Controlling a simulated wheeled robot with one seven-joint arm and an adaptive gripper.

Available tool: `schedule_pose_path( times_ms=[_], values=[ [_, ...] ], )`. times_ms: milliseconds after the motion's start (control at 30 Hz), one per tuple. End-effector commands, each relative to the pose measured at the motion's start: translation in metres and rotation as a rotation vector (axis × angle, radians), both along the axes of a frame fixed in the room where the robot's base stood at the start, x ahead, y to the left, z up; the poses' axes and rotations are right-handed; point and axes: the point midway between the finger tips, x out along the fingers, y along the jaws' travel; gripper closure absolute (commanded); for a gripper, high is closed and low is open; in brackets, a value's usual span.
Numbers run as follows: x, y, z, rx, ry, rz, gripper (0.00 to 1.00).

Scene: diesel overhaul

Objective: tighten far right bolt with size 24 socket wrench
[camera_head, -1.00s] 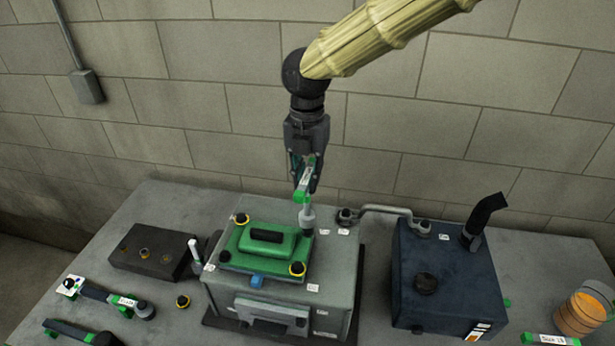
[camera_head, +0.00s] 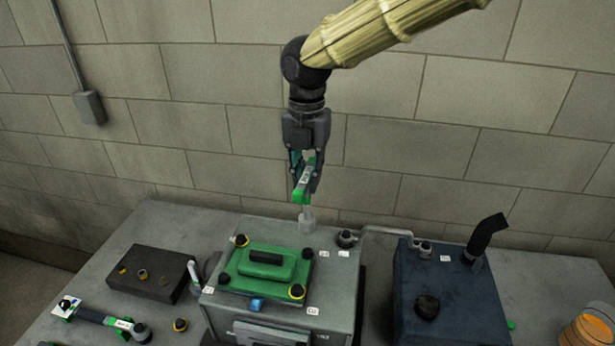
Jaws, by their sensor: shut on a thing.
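My gripper (camera_head: 304,178) is shut on a socket wrench (camera_head: 302,192) with a green body and a white label. The wrench's grey socket (camera_head: 307,220) points down and appears raised above the far right bolt. The dark far right bolt (camera_head: 308,253) shows at the far right corner of the green cover (camera_head: 240,275), below the socket. The cover lies on a grey engine block (camera_head: 340,275). The near left bolt (camera_head: 224,279) is dark. The wrench's size marking is unreadable.
Another socket wrench (camera_head: 100,318) lies on the table (camera_head: 165,222) at left, beside a loose bolt (camera_head: 180,324). A dark block with bolts (camera_head: 145,275) is behind. A dark blue tank (camera_head: 450,290) with a pipe (camera_head: 385,232) stands at right. A wall is behind.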

Motion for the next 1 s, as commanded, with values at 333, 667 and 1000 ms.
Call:
schedule_pose_path(
  times_ms=[333, 667, 1000],
  values=[
    [-0.030, 0.000, 0.001, 0.000, -0.001, 0.001, 1.00],
    [-0.065, 0.000, 0.000, 0.000, -0.001, 0.000, 1.00],
    [-0.070, 0.000, 0.000, 0.000, 0.000, -0.001, 1.00]
  ],
)
